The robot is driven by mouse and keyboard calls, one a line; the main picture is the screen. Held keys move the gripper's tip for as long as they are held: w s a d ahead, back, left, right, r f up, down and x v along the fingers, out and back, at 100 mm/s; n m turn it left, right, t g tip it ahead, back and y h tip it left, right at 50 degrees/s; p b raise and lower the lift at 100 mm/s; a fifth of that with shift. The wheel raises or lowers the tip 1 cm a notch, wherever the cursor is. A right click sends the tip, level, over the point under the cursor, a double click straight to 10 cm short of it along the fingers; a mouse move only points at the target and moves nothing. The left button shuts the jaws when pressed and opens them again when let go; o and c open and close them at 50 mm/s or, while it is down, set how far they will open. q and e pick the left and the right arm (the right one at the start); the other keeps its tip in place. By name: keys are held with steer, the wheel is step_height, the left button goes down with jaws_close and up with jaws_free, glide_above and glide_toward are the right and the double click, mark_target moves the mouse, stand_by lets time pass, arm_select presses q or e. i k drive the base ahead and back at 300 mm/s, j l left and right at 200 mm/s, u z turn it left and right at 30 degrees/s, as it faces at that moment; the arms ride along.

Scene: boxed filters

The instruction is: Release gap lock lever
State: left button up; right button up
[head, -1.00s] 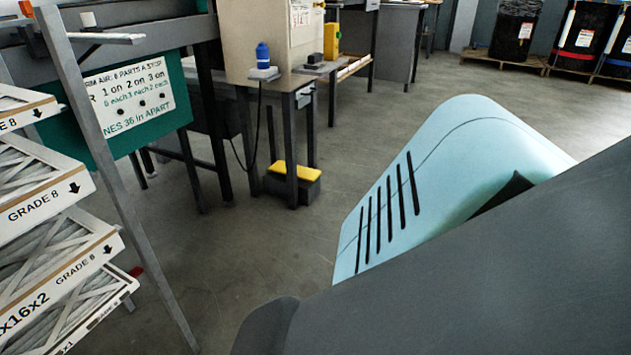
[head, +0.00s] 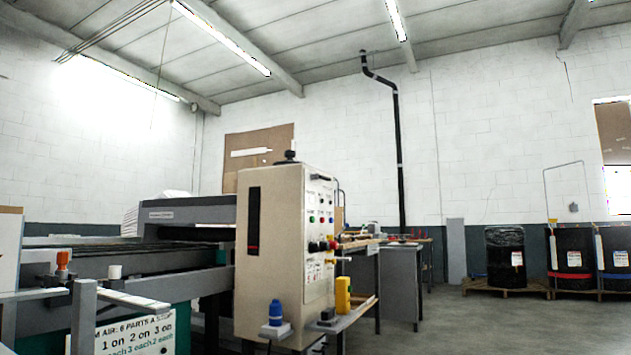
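The beige control cabinet (head: 284,255) of the machine stands left of centre, with coloured buttons and dark knobs on its right face. A black knob (head: 290,156) sits on its top. A small orange-topped fitting (head: 63,264) stands on the machine's rail at the lower left. I cannot tell which part, if any, is the gap lock lever. Neither of my grippers is in view.
A blue bottle-like item (head: 276,313) and a yellow box (head: 343,294) are by the cabinet's base. A grey workbench (head: 400,285) stands behind. Dark wrapped drums (head: 505,257) stand on pallets at right. Floor shows clear at lower right.

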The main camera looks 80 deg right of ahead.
mark_target(313, 176)
steer(key=i+l+z, duration=0.2)
steer(key=j+z, duration=0.1)
steer(key=z, duration=2.25)
steer(key=i+j, duration=0.05)
steer(key=j, duration=0.05)
